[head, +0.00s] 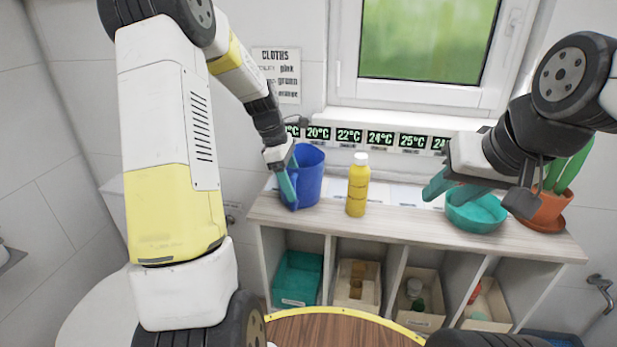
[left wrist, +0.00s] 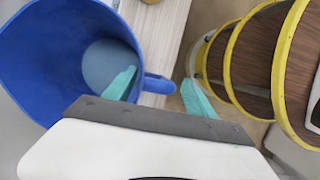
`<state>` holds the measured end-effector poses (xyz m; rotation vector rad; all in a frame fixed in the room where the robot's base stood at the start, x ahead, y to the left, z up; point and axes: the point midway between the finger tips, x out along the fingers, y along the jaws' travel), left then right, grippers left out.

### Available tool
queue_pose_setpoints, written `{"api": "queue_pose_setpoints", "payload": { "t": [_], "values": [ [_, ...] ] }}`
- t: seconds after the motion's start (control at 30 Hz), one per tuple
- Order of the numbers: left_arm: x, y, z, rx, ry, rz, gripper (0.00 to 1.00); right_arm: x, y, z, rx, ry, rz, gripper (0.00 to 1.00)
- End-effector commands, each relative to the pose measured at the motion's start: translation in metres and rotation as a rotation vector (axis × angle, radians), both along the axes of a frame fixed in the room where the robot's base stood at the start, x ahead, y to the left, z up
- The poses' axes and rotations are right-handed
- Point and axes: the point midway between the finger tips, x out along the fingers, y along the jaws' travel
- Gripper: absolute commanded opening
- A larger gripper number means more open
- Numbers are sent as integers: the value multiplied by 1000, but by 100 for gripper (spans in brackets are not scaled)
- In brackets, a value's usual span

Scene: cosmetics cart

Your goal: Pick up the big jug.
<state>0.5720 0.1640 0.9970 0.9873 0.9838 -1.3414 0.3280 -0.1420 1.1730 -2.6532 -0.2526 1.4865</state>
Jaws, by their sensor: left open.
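The big blue jug (head: 308,180) stands upright at the left end of the wooden shelf top. In the left wrist view the jug (left wrist: 45,60) shows its open mouth and empty-looking inside. Its handle (left wrist: 157,84) points toward the gap between my left fingers. My left gripper (head: 287,186) is open at the jug's near left side, and in the left wrist view its teal fingertips (left wrist: 160,88) lie on either side of the handle. I cannot tell whether they touch it. My right gripper (head: 452,186) is by the teal bowl (head: 476,212), with its teal fingers apart.
A yellow bottle (head: 357,186) stands just right of the jug. A potted plant (head: 551,204) is at the shelf's right end. Bins, including a teal one (head: 297,277), fill the compartments below. A round brown yellow-rimmed surface (head: 340,331) is in front. The window (head: 425,45) is behind.

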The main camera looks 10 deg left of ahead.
Motion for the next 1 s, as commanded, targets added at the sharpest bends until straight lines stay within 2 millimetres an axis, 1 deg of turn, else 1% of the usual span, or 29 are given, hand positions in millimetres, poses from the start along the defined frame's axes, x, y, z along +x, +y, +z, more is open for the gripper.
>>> {"api": "queue_pose_setpoints", "payload": {
  "t": [0.1,0.27,0.3,0.37,0.4,0.47,0.6,0.63,1.0],
  "values": [
    [0,-1,-4,0,-1,0,64,0,0,0,0,0,0,36],
    [0,-1,-4,1,-2,0,64,0,0,0,0,0,0,36],
    [0,-1,-4,1,-2,0,60,0,0,0,0,0,0,36],
    [0,-1,-4,1,-2,0,49,0,0,0,0,0,0,36],
    [0,-1,-4,1,-2,0,41,0,0,0,0,0,0,36],
    [0,-1,-4,1,-1,-1,29,0,0,0,0,0,0,36],
    [0,-1,-4,1,-1,-1,2,0,0,0,0,0,0,36],
    [0,-1,-4,1,-1,-1,0,0,0,0,0,0,0,36],
    [1,-2,-3,0,-4,-1,0,0,0,0,0,0,0,36]
  ]
}}
